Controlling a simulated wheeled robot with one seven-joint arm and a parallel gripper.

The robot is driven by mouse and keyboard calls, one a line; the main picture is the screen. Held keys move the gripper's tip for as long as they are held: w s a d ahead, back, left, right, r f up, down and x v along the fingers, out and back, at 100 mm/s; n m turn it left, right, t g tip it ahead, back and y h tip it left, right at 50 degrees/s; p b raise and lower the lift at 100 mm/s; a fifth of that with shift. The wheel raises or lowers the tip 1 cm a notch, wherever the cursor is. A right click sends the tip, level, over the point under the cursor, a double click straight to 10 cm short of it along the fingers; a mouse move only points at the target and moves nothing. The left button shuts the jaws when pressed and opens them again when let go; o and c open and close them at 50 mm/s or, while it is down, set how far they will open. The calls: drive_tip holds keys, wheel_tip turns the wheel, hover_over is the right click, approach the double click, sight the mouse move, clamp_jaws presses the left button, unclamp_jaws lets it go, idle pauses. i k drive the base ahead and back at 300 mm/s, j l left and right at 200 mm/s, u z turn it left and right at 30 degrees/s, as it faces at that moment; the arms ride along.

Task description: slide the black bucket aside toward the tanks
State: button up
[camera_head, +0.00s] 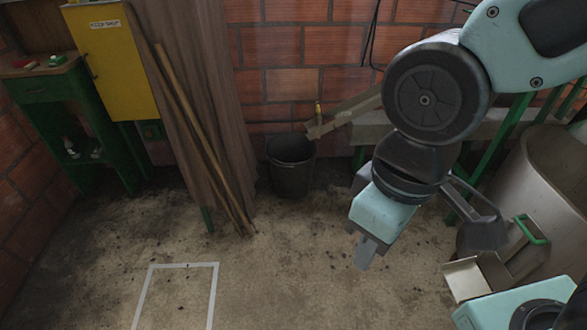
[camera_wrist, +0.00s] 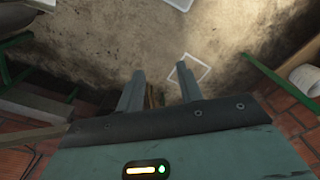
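The black bucket (camera_head: 292,168) stands upright on the floor against the brick wall in the head view, below the end of a sloping chute. I cannot make it out in the wrist view. My gripper (camera_head: 368,252) hangs in front and to the right of the bucket, apart from it, with its fingers pointing down. In the wrist view my gripper (camera_wrist: 161,90) has its two fingers spread, with nothing held between them. A large metal tank (camera_head: 548,185) with a green handle stands at the right.
The chute (camera_head: 345,112) ends just above the bucket's rim. Wooden planks (camera_head: 190,120) lean on the wall left of the bucket. A yellow cabinet (camera_head: 112,65) and green bench (camera_head: 45,95) stand farther left. A white outlined rectangle (camera_head: 182,265) marks bare floor in front.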

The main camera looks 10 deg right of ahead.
sight(292, 157)
drive_tip(key=i+j+u, duration=0.1)
drive_tip(key=i+u, duration=0.15)
drive_tip(key=i, duration=2.3)
